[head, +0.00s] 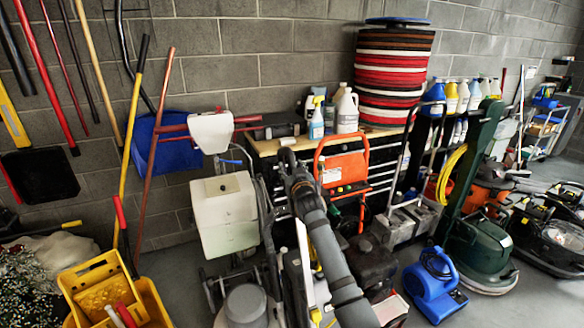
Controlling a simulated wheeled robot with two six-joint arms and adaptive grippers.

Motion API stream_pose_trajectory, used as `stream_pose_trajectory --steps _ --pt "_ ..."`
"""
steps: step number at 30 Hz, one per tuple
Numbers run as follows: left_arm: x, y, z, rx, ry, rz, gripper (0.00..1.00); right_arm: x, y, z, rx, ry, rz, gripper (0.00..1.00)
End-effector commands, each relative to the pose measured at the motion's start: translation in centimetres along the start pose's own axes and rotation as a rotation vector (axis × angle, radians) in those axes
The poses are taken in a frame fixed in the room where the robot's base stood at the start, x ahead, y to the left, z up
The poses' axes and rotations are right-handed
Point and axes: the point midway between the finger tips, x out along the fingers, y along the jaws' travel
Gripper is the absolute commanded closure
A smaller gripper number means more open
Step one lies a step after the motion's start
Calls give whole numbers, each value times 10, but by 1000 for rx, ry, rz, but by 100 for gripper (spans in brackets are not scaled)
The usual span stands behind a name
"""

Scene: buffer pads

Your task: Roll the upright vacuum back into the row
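My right arm rises from the bottom middle of the head view. Its dark end, where my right gripper (289,162) is, lies in front of the workbench area. The fingers are small and dark there, and I cannot tell whether they are open or shut, or touching anything. My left gripper is not in view. I cannot single out the upright vacuum with certainty. A grey machine with a long upright handle (407,222) stands right of my arm, among other floor machines. My arm hides part of the machines behind it.
A green floor machine (483,250) and a blue blower (433,284) stand at right. A red-framed machine (343,160) is behind my arm. A cream tank machine (224,212) and yellow bucket (150,300) are left. Stacked round pads (392,75) sit on the bench. Bare floor is limited.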

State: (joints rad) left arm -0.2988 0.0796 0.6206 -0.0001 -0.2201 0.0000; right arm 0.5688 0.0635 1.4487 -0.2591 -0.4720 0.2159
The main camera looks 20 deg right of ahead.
Motion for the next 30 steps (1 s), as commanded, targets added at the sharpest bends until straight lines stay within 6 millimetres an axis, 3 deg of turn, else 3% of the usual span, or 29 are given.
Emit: stream_pose_trajectory --steps 8,21,30 --pt "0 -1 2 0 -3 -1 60 -11 -1 -1 1 3 -1 53" --pt "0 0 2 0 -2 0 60 -105 0 1 2 1 -1 53" --pt "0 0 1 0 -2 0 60 -119 0 0 0 0 0 53"
